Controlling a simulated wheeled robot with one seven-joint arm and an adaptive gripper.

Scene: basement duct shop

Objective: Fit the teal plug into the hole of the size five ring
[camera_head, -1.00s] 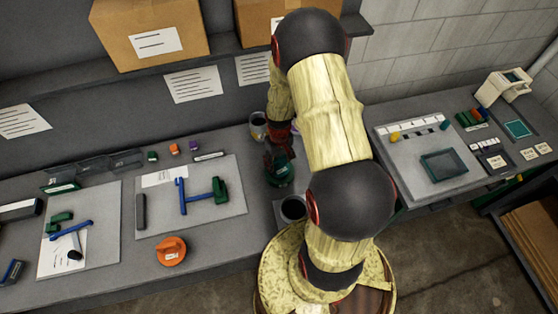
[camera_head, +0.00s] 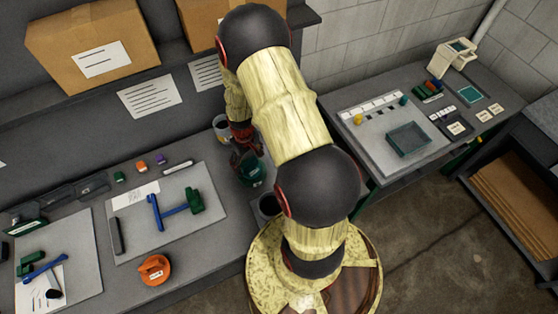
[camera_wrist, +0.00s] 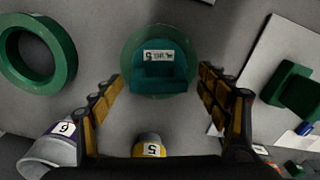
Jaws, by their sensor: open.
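The teal plug (camera_wrist: 160,72) is a round disc with a raised grip block and a white label that seems to read size 5, upside down. In the wrist view it lies between the fingers of my open gripper (camera_wrist: 160,92), with a gap on each side. In the head view the plug (camera_head: 251,170) shows just below my gripper (camera_head: 243,140), partly hidden by it. A green ring (camera_wrist: 66,56) with an open hole lies to the plug's left in the wrist view. In the head view a dark round opening (camera_head: 268,204) shows beside my arm. No size mark is readable on the ring.
A board (camera_head: 130,240) holds a blue and green tool. A second table (camera_head: 375,175) stands right.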

